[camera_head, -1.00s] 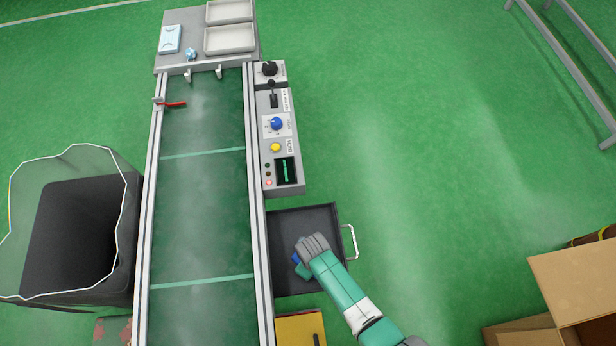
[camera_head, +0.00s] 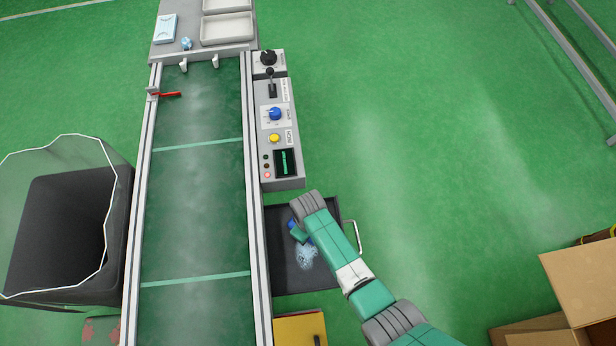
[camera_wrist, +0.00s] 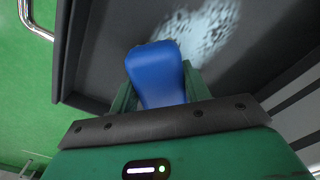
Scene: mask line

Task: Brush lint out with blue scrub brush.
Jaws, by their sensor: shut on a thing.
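My gripper (camera_head: 301,234) is shut on the blue scrub brush (camera_wrist: 155,75), whose blue body fills the space between the green fingers in the wrist view. The brush also shows as a small blue patch (camera_head: 292,223) in the head view, partly hidden by my arm. The gripper is over the upper part of a dark open drawer (camera_head: 290,285) beside the conveyor. A pale bluish-white patch of lint (camera_head: 306,256) lies on the drawer floor just below the gripper. It also shows in the wrist view (camera_wrist: 208,30), beyond the brush. Whether the bristles touch the floor is hidden.
The conveyor (camera_head: 195,215) runs along the drawer's left side. A control panel (camera_head: 281,125) stands above the drawer. The drawer's metal handle (camera_head: 353,237) is on its right. A black bin (camera_head: 65,235) is at left, cardboard boxes (camera_head: 575,290) at lower right. The floor between is clear.

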